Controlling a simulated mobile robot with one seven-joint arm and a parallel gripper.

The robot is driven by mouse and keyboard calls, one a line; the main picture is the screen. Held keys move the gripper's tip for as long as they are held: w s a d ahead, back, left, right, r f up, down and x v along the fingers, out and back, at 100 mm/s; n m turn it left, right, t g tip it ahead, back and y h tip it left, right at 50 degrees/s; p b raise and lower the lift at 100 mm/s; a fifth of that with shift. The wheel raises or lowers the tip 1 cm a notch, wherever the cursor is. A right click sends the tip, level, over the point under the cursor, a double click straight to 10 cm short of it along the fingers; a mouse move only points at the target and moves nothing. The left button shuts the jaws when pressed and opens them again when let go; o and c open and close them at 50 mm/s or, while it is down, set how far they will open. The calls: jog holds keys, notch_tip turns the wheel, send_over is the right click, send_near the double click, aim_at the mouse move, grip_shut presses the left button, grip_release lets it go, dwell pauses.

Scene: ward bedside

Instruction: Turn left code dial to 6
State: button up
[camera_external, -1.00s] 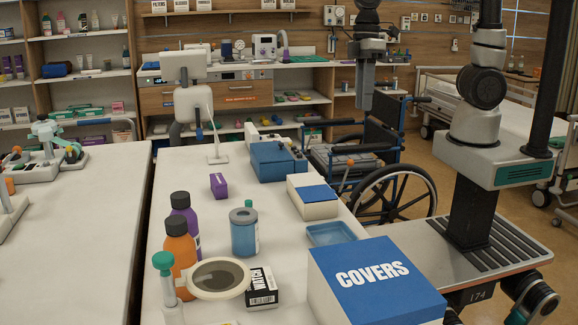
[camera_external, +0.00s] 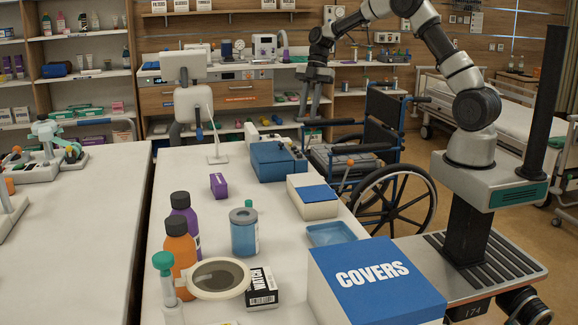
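A blue box (camera_external: 272,163) stands on the far right part of the white table, with small dark knob-like parts (camera_external: 297,151) at its right side. These may be the code dials; they are too small to tell which is the left one or what number it shows. My gripper (camera_external: 311,118) points down above and just behind the right side of the blue box, apart from it. Its two fingers look spread with a gap between them and nothing held.
A white box with a blue top (camera_external: 313,198) and a blue tray (camera_external: 331,234) sit nearer. A COVERS box (camera_external: 375,285), bottles (camera_external: 180,250) and a blue canister (camera_external: 244,232) stand in front. A wheelchair (camera_external: 385,150) is beside the table. A white stand (camera_external: 217,158) is left of the blue box.

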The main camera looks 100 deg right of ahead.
aim_at(300, 156)
jog(key=x, duration=1.3)
jog(key=shift+d, duration=0.1)
grip_shut()
